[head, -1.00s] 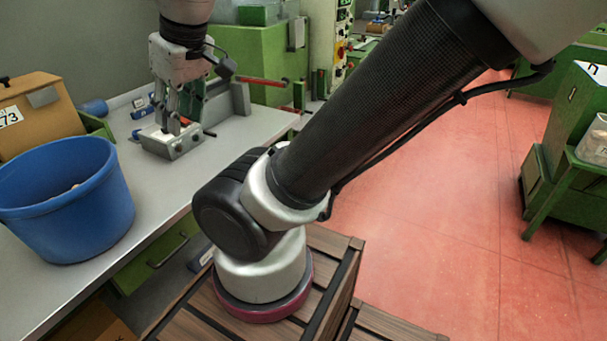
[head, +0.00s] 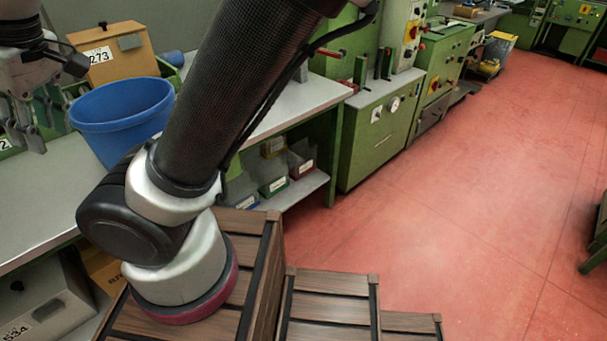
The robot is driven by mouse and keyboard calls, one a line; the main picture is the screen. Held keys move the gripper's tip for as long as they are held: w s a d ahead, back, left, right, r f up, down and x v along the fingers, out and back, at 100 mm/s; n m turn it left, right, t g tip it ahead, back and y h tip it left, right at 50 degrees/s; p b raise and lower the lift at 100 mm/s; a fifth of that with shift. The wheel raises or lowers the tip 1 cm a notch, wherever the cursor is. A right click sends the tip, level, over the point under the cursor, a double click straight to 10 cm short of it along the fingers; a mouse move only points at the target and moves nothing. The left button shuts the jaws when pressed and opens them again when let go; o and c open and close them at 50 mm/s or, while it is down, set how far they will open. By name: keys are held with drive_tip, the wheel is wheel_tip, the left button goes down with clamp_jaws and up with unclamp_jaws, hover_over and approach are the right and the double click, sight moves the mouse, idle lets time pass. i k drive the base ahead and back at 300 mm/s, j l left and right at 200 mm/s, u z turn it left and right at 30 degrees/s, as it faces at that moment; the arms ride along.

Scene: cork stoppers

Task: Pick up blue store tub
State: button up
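The blue tub (head: 120,125) stands upright on the grey workbench at the left in the head view. Its rim faces up, and its lower right part is hidden behind my arm. My gripper (head: 42,125) hangs fingers down at the left edge of the view, left of the tub in the picture. Its fingers look spread with nothing between them. The gripper looks apart from the tub, though the depth between them is hard to judge. The contents of the tub are not clear now.
A tan wooden box (head: 112,55) marked 273 stands on the bench behind the tub. The bare grey bench top (head: 35,205) lies in front. Small bins (head: 272,180) sit on a shelf below. Green machines (head: 375,130) stand beyond, with open red floor (head: 460,220) at right.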

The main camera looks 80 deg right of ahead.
sight(113, 119)
drive_tip(key=u, duration=4.55)
drive_tip(key=z, duration=5.85)
drive_tip(key=i+j+u, duration=0.5)
drive_tip(key=i+j, duration=0.1)
